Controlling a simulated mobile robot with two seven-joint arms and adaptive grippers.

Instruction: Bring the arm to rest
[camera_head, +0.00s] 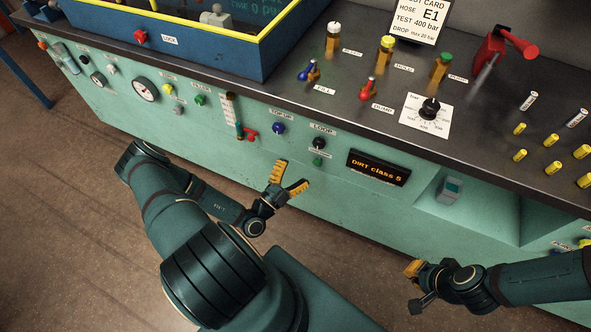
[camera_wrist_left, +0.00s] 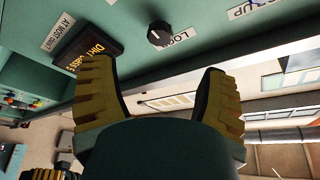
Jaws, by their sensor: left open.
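My left gripper (camera_head: 288,181) is open and empty, with yellow fingers spread apart. It hangs in front of the green cabinet front, below the LOOP knob (camera_head: 319,143). In the left wrist view the two fingers (camera_wrist_left: 155,100) stand wide apart with nothing between them, and the black knob (camera_wrist_left: 158,34) shows beyond them. My right gripper (camera_head: 413,270) is at the lower right, in front of the cabinet. Its yellow fingertips show only partly, so its opening is unclear.
The cabinet's dark worktop (camera_head: 400,140) carries valves, a red-handled device (camera_head: 500,55) and several yellow fittings. A DIRT class display (camera_head: 378,167) and an open recess (camera_head: 480,205) are in the front panel. A blue test box (camera_head: 200,45) stands at the back left. Floor is clear at left.

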